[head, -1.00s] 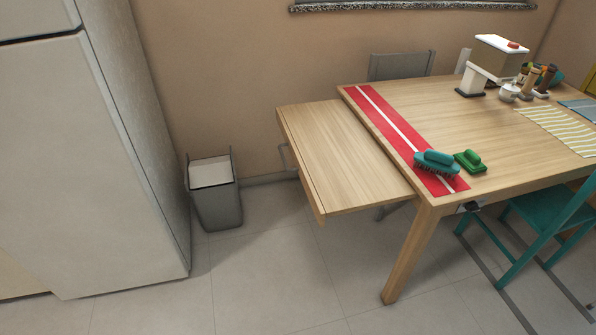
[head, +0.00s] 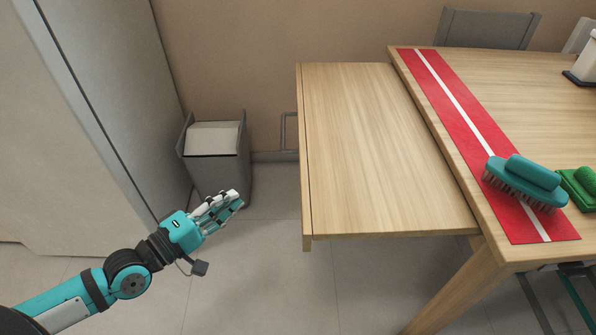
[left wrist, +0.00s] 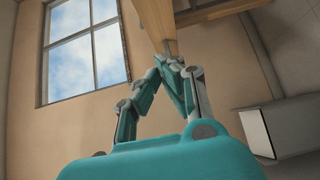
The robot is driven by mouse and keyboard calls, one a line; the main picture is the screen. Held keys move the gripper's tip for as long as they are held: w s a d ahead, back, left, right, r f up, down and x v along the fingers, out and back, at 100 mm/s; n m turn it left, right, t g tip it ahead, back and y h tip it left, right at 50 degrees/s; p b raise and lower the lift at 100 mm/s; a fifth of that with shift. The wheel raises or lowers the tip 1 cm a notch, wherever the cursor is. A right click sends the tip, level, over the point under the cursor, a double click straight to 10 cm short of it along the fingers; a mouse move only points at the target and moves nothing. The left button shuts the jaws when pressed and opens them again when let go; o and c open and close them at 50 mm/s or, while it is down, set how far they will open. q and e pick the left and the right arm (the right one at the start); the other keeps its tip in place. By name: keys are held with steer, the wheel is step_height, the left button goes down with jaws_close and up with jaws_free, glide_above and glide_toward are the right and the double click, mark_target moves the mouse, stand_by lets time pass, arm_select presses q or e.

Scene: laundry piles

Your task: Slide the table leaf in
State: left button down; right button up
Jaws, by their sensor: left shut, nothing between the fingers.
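The wooden table leaf (head: 375,150) sticks out from the left end of the table (head: 485,85), a little lower than the tabletop. A thin edge strip with a grey bar handle (head: 284,131) runs along the leaf's outer left side. My left gripper (head: 238,199) is shut and empty, left of the leaf's outer edge and apart from it. In the left wrist view the shut fingertips (left wrist: 172,62) show below a wooden piece, probably the leaf. My right gripper is not in view.
A red runner with a white stripe (head: 470,120) lies along the table's left end. A teal brush (head: 526,182) and a green brush (head: 580,186) lie at its front. A grey bin (head: 215,170) stands by the wall, beside a tall grey cabinet (head: 105,90). Floor between is clear.

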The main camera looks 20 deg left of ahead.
arm_select(q)
steer(key=s+d+x, duration=0.1)
steer(key=d+x, duration=0.1)
steer(key=x, duration=1)
steer(key=shift+d, duration=0.4)
